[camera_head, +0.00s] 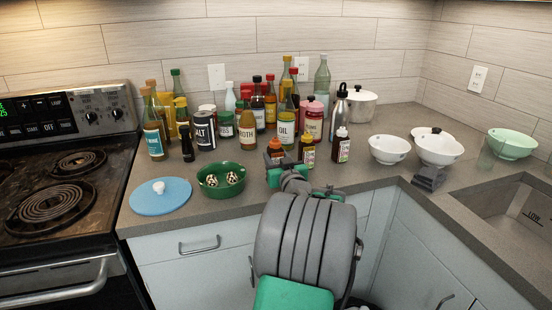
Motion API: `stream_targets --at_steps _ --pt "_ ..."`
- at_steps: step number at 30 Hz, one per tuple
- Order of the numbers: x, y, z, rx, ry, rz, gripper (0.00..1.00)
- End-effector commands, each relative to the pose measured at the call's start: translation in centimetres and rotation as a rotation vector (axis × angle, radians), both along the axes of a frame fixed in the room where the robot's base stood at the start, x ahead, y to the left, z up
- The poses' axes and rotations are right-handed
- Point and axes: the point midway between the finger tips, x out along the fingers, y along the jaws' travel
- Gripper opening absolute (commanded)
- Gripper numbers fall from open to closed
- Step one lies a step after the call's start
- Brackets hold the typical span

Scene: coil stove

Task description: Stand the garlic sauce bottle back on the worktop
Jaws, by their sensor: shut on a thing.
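My gripper (274,161) is over the worktop's (232,205) front part, left of centre. It is shut on a small bottle (274,146) with an orange-red top, which I take to be the garlic sauce bottle. The fingers hide most of its lower body, and its label cannot be read. The bottle looks about upright; I cannot tell whether its base touches the worktop.
A crowd of bottles and jars, including an oil bottle (286,128), stands behind. A green bowl (222,190) with two patterned balls and a blue lid (160,197) lie left. White bowls (389,149) stand right, before the sink (510,215). The stove (60,190) is far left.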

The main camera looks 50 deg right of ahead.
Motion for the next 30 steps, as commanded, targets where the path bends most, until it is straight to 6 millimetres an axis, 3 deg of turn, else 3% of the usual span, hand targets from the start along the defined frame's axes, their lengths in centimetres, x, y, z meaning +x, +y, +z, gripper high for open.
stream_targets --at_steps 8,9,16,26,30 --pt "0.0 0.0 -0.2 -0.003 -0.002 0.0 0.0" --pt "0.0 0.0 -0.1 -0.001 0.0 0.0 0.45" --pt "0.0 0.0 -0.1 -0.001 -0.001 0.0 0.63" --pt "-0.2 0.1 0.4 0.0 0.0 0.0 0.63" --pt "-2.6 1.6 0.1 -0.001 -0.001 -0.004 0.63"
